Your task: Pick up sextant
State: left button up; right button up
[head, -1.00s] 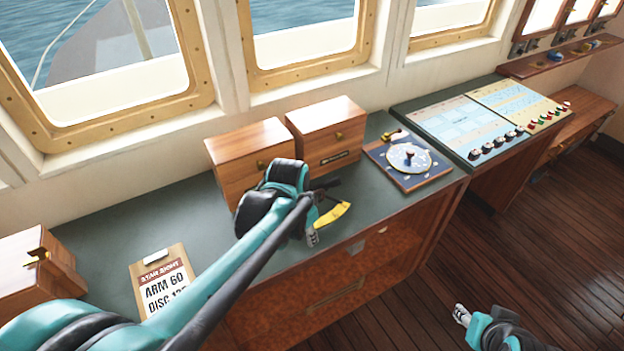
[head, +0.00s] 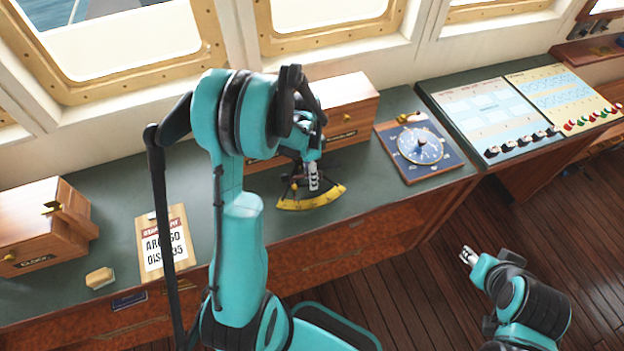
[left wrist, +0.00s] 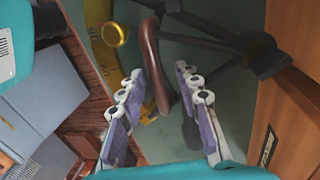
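The sextant (head: 325,198) lies on the green counter, with its yellow arc towards the front edge and its dark frame behind. My left gripper (head: 314,184) is right above it, pointing down, and hides part of the frame. In the left wrist view my left gripper (left wrist: 158,76) is open, its purple-padded fingers apart. The sextant's brown curved handle (left wrist: 151,58) shows between and just beyond the fingertips; I cannot tell whether they touch it. My right gripper (head: 468,256) is over the floor, away from the counter; its finger opening is too small to judge.
Wooden boxes stand behind the sextant (head: 350,110) and at the left (head: 42,225). A clipboard (head: 163,245) and a small tan block (head: 100,278) lie on the left counter. A dial board (head: 420,148) lies right of the sextant, before a control panel (head: 500,115).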

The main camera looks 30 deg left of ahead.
pick_arm(q)
jog(key=f, duration=0.2)
jog(key=shift+s+d+f, duration=0.1)
jog(key=shift+d+f, duration=0.1)
jog(key=shift+f, duration=0.2)
grip_shut()
jog(key=shift+r, duration=0.2)
